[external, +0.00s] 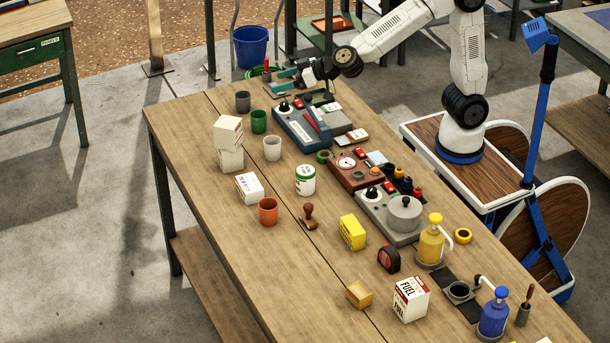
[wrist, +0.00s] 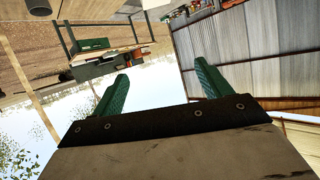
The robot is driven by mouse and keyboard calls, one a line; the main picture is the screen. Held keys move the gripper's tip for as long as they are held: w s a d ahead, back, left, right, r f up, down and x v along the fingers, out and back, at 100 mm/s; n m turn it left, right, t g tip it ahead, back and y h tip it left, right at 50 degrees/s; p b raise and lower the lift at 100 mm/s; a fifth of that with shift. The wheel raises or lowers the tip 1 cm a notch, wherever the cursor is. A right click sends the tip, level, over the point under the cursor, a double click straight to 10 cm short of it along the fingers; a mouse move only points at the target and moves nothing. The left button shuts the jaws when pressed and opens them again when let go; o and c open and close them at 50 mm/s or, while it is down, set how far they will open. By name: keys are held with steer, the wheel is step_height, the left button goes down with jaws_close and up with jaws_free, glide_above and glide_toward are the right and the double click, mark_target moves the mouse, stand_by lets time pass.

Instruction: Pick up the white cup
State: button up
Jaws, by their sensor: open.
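The white cup (external: 272,148) stands upright on the wooden workbench (external: 300,255), right of the stacked white boxes and below the green cup (external: 259,121) in the external view. My gripper (external: 279,82) is at the far end of the bench, well apart from the white cup and beyond the green cup. Its green fingers are spread and nothing shows between them; they also show in the wrist view (wrist: 163,84). I cannot make out the white cup in the wrist view, which looks out over the shed at a tilt.
A grey cup (external: 243,101), stacked white boxes (external: 229,144), a white-green can (external: 305,180) and an orange cup (external: 268,211) stand around the white cup. A blue-grey device (external: 300,126) lies to its right. The bench's left strip is mostly clear.

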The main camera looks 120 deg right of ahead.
mark_target(273, 149)
steer(key=d+f, duration=0.1)
steer(key=f, duration=0.7)
steer(key=d+f+m+g+h, duration=0.1)
steer(key=f, duration=0.7)
steer(key=d+f+h, duration=0.1)
steer(key=d+f, duration=0.1)
steer(key=f, duration=0.6)
steer(key=shift+s+f+m+g, duration=0.15)
steer(key=shift+f+m+g, duration=0.15)
steer(key=shift+f+g, duration=0.1)
steer(key=shift+x, duration=2.45)
steer(key=shift+c, duration=0.4)
steer(key=c, duration=1)
